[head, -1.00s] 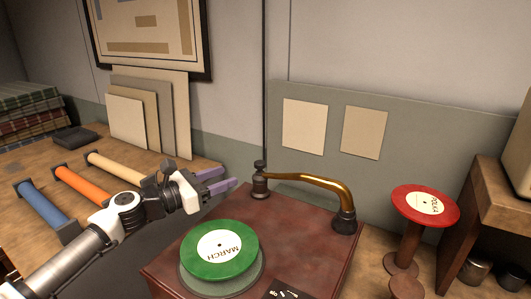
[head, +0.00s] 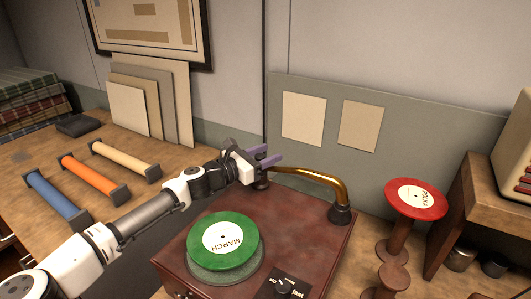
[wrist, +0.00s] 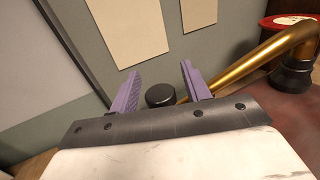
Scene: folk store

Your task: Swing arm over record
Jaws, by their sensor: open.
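The record player (head: 290,232) is a dark red wooden box. A green record (head: 222,240) labelled MARCH lies on its turntable. The lower post is hidden.
A red record (head: 415,198) labelled POLKA rests on a wooden stand at the right. A wooden shelf (head: 480,185) stands beyond it. Blue, orange and cream bars (head: 125,158) lie on the left table. A wall stands close behind the player.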

